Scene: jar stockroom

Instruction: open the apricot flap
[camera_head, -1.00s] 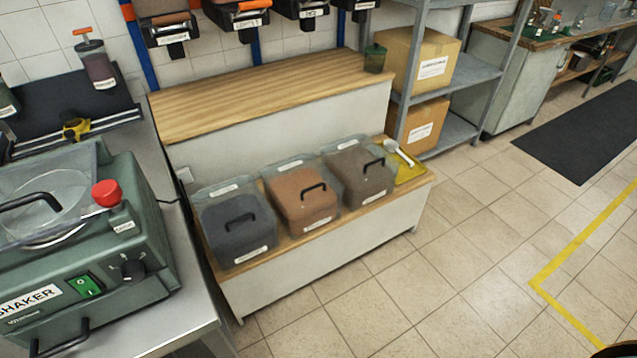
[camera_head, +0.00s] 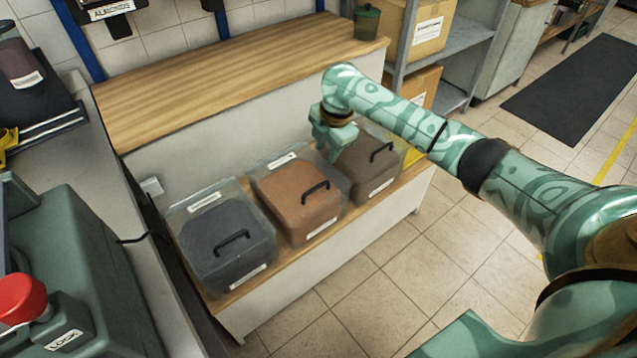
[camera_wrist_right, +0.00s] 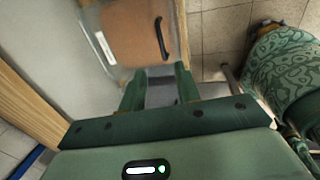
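Three clear bins with closed lids and black handles stand in a row. The middle bin (camera_head: 290,200) holds orange-brown contents and looks like the apricot one, but its label is too small to read. Its flap is down, with a black handle (camera_head: 315,191) near the front. My right gripper (camera_head: 336,150) hangs above the gap between the middle and right bins, apart from the handle. In the right wrist view, its fingers (camera_wrist_right: 160,76) are spread and empty, and the orange-brown bin (camera_wrist_right: 130,35) with its handle (camera_wrist_right: 161,37) lies beyond them. My left gripper is out of view.
The dark grey bin (camera_head: 225,240) is at left and the brown bin (camera_head: 362,170) at right, partly behind my gripper. A wooden shelf top (camera_head: 220,75) runs behind. A green machine with a red knob (camera_head: 20,298) stands at lower left. Tiled floor in front is clear.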

